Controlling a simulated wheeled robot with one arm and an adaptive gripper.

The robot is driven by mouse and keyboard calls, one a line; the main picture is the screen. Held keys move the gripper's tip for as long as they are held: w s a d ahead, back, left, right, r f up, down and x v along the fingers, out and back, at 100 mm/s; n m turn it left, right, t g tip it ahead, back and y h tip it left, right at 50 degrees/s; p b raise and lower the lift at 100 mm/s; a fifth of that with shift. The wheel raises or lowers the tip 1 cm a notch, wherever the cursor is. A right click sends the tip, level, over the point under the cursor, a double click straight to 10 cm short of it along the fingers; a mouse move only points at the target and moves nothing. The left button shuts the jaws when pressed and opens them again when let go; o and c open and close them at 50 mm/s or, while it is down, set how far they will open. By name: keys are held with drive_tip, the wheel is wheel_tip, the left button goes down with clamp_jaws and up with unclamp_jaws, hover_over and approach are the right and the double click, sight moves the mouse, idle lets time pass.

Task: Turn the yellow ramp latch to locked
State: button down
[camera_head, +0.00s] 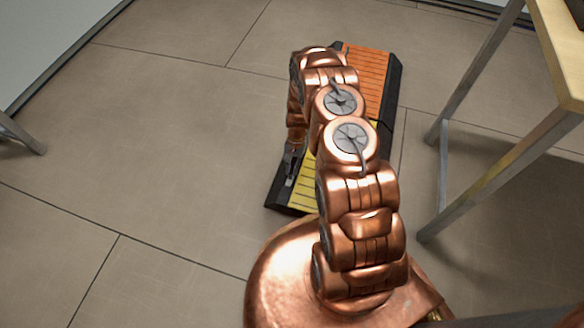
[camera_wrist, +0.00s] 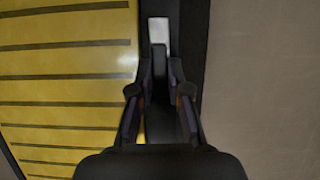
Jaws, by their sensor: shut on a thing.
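The yellow ramp (camera_head: 303,187) lies on the floor, with dark cross ridges and a black border; my arm covers part of it. Its ridged surface also fills the left of the wrist view (camera_wrist: 65,85). My gripper (camera_head: 290,177) points down at the ramp's left border. In the wrist view my gripper (camera_wrist: 160,78) has its fingers closed on a narrow dark bar, which looks like the latch (camera_wrist: 159,60), over the black border. A light grey plate (camera_wrist: 159,28) shows just beyond the fingertips. Whether the latch is locked cannot be told.
An orange ramp (camera_head: 368,75) with a black border lies end to end with the yellow one. A table (camera_head: 560,45) with metal legs stands at the right. A wall is at the upper left. The tiled floor (camera_head: 170,150) left of the ramps is clear.

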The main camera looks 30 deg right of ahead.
drive_tip(key=n+h+p, duration=0.1)
drive_tip(key=n+p, duration=0.1)
drive_tip(key=n, duration=0.1)
drive_tip(key=shift+r, duration=0.15)
drive_tip(key=n+h+p, duration=0.1)
drive_tip(key=n, duration=0.2)
drive_tip(key=n+g+h+p, duration=0.1)
drive_tip(key=n+p, duration=0.1)
drive_tip(key=shift+n, duration=0.4)
drive_tip(key=n+h+p, duration=0.1)
drive_tip(key=n+h, duration=0.1)
drive_tip(key=n, duration=0.2)
drive_tip(key=shift+n, duration=0.3)
drive_tip(key=n, duration=0.2)
drive_tip(key=n+t+h, duration=0.1)
drive_tip(key=n, duration=0.1)
drive_tip(key=shift+d+f, duration=0.1)
drive_tip(key=shift+f, duration=0.1)
drive_tip(key=shift+n+h, duration=0.3)
drive_tip(key=c, duration=1.1)
unclamp_jaws()
